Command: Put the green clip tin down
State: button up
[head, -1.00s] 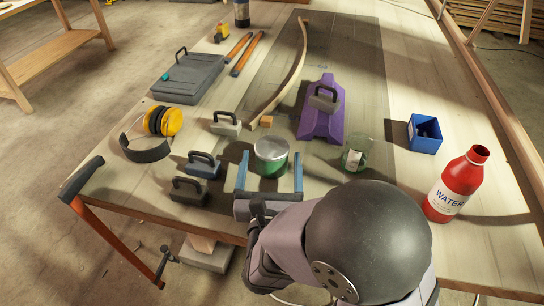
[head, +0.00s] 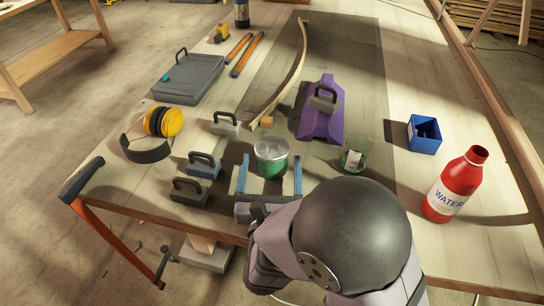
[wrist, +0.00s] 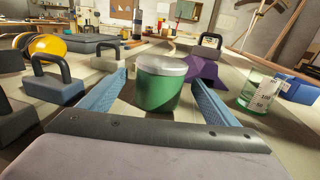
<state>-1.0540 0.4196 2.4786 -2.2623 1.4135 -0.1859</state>
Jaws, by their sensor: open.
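The green clip tin (head: 271,158) stands upright on the bench, with a silvery lid on top. In the wrist view the tin (wrist: 160,86) is straight ahead, between and a little beyond my blue fingers. My gripper (head: 270,172) is open, with a finger on each side of the tin. In the wrist view a gap shows between the tin and each finger (wrist: 160,85).
Clamp weights with handles (head: 204,165) stand close left. A glass jar (head: 356,154) stands right, with a blue box (head: 424,134) and a red water bottle (head: 456,184) farther right. A purple form (head: 321,115) and a bent lath (head: 285,88) lie behind.

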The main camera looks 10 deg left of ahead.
jog(key=shift+w+a+p, duration=0.15)
jog(key=shift+w+a, duration=0.05)
jog(key=shift+w, duration=0.8)
jog(key=shift+w+a+p, duration=0.15)
jog(key=shift+w, duration=0.85)
jog(key=c, duration=1.3)
jog(key=shift+c, duration=0.6)
jog(key=shift+r, duration=0.1)
